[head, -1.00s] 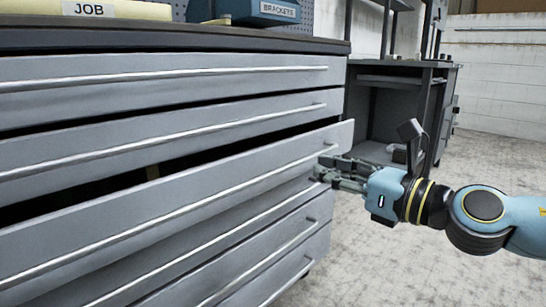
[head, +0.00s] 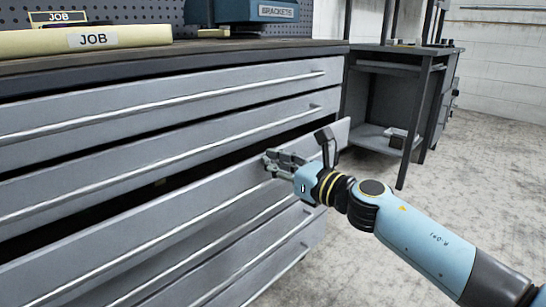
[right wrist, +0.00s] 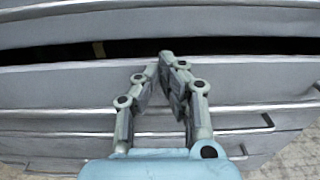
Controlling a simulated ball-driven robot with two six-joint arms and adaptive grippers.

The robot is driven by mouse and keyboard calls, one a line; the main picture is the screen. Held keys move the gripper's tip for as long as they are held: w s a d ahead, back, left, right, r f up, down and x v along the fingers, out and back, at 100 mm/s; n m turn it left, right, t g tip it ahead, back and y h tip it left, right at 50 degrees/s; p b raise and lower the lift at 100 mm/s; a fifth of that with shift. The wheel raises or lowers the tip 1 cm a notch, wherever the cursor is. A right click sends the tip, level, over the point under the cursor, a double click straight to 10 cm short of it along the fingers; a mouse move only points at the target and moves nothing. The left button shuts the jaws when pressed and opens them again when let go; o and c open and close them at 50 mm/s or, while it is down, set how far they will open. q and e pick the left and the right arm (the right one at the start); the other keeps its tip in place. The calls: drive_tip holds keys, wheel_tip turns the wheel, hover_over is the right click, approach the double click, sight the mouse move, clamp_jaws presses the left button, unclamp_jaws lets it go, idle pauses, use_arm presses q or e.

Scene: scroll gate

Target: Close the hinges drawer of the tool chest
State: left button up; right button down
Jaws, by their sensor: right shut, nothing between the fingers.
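The grey tool chest (head: 120,85) fills the left of the head view. Its third drawer (head: 130,205) from the top stands pulled out, with a dark gap above its front. No label shows on it, so I cannot tell from print that it is the hinges drawer. My right gripper (head: 268,160) is shut and empty at the right part of this drawer's front. In the right wrist view its fingertips (right wrist: 168,55) meet in front of the open drawer's front (right wrist: 60,85); I cannot tell whether they touch it. My left gripper is not in view.
A yellow JOB roll (head: 95,40) and a blue BRACKETS bin (head: 255,10) are on the chest top. A dark workbench (head: 400,60) with a lower shelf stands behind at the right. The concrete floor (head: 480,160) at the right is clear.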

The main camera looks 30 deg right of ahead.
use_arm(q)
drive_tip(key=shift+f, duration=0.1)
use_arm(e)
drive_tip(key=shift+w, duration=0.2)
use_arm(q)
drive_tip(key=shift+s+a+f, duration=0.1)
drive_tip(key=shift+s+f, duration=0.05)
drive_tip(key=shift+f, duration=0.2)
use_arm(e)
drive_tip(key=shift+x, duration=1.15)
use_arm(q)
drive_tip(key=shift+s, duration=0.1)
